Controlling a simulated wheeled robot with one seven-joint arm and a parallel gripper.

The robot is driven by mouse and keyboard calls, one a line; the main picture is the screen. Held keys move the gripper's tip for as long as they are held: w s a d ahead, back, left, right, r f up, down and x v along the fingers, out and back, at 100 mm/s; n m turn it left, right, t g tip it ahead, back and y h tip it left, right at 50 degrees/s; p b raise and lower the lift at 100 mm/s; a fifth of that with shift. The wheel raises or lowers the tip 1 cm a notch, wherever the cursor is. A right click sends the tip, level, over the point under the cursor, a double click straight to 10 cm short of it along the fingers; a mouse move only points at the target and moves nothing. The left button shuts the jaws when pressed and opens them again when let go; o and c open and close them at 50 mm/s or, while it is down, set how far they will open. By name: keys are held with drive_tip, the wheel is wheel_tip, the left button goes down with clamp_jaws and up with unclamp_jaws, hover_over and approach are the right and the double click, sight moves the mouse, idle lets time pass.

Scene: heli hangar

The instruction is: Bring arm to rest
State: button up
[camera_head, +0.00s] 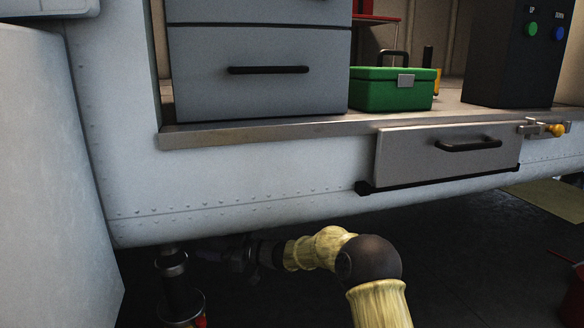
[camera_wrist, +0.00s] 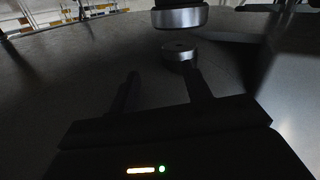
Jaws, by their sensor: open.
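My arm is in the head view, with its yellow and dark links low in the picture, below the white riveted body of the helicopter (camera_head: 250,190). The arm bends to the left, and its far end lies in shadow near a dark post under the body. In the wrist view my gripper (camera_wrist: 162,82) shows two dark fingers, apart, with nothing between them. The dark floor lies beyond the fingers. A round metal piece (camera_wrist: 179,52) shows just past the right finger; I cannot tell whether they touch.
A grey drawer cabinet (camera_head: 255,95), a green toolbox (camera_head: 393,93) and a dark box with green and blue buttons (camera_head: 515,60) stand on the ledge. A grey panel with a black handle (camera_head: 445,155) hangs below it. The dark post (camera_head: 175,285) stands near my arm.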

drive_tip(key=s+d+f+m+t+h, duration=0.25)
drive_tip(key=d+m+h, duration=0.35)
drive_tip(key=d, duration=0.6)
drive_tip(key=s+d+f+m+t+h, duration=0.2)
drive_tip(key=d+m+t+h, duration=0.15)
drive_tip(key=d+h, duration=0.55)
drive_tip(key=s+d+f+m+g+h, duration=0.1)
drive_tip(key=s+d+f+m+g, duration=0.15)
drive_tip(key=s+d, duration=0.45)
drive_tip(key=s+d+f+m+g+h, duration=0.1)
drive_tip(key=s+d+m+g, duration=0.15)
drive_tip(key=s, duration=0.85)
drive_tip(key=s+d+f+m+g, duration=0.25)
drive_tip(key=s+d, duration=0.35)
drive_tip(key=s, duration=0.3)
drive_tip(key=w+p+v, duration=0.3)
drive_tip(key=p+v, duration=1.5)
drive_tip(key=w+a+r+p+v, duration=0.1)
drive_tip(key=w+p+v, duration=0.3)
drive_tip(key=p+v, duration=1.4)
drive_tip(key=w+a+r+p+v, duration=0.1)
drive_tip(key=w+p+v, duration=0.3)
drive_tip(key=p+v, duration=1.4)
drive_tip(key=shift+d+r+p, duration=0.25)
drive_tip(key=shift+r+p, duration=0.25)
drive_tip(key=shift+p, duration=0.25)
drive_tip(key=shift+s, duration=0.15)
